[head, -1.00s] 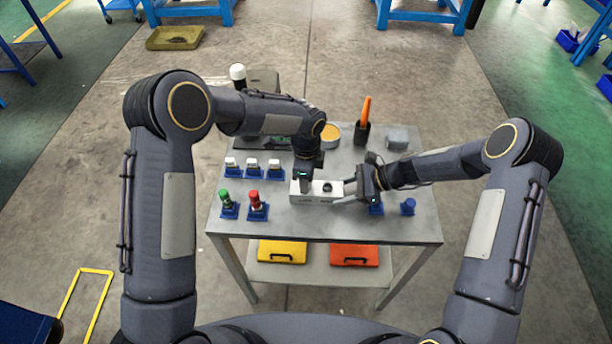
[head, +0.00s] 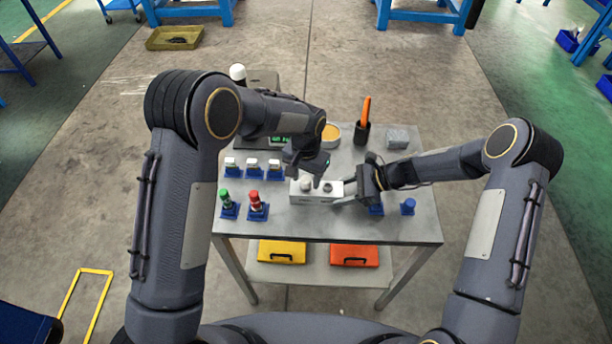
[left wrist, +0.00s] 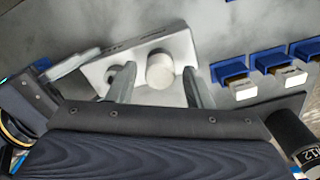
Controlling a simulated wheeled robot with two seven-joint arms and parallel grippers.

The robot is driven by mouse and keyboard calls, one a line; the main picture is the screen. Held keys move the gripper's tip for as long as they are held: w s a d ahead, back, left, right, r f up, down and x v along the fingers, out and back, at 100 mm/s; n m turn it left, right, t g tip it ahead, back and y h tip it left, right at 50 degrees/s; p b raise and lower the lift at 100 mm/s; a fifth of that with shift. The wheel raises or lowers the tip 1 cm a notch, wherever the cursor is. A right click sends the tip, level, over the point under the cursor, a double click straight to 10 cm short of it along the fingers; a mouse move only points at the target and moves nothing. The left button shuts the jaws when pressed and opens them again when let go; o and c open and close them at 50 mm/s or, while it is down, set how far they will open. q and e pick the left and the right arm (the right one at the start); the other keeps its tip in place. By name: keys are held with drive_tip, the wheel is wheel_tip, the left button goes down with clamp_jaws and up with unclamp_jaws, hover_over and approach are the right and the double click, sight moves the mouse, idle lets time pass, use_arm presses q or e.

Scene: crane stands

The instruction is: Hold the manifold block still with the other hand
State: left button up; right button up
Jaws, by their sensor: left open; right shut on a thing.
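The light grey manifold block (head: 314,197) sits near the middle of the table (head: 290,228). A white round piece (head: 306,184) stands upright in its left port, and a dark port shows open on its right. My right gripper (head: 345,194) is shut on the block's right end. My left gripper (head: 309,175) is open just above the block. In the left wrist view the block (left wrist: 120,68) shows with the white piece (left wrist: 160,72) between the open fingers of my left gripper (left wrist: 158,90), with gaps on both sides. A finger of my right gripper (left wrist: 72,66) lies along the block's end.
An orange-handled tool (head: 365,110) stands in a black cup behind.

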use_arm(q)
drive_tip(key=n, duration=0.5)
drive_tip(key=shift+n, duration=0.3)
drive_tip(key=n, duration=0.5)
drive_tip(key=c, duration=1)
drive_tip(key=m, duration=0.5)
clamp_jaws()
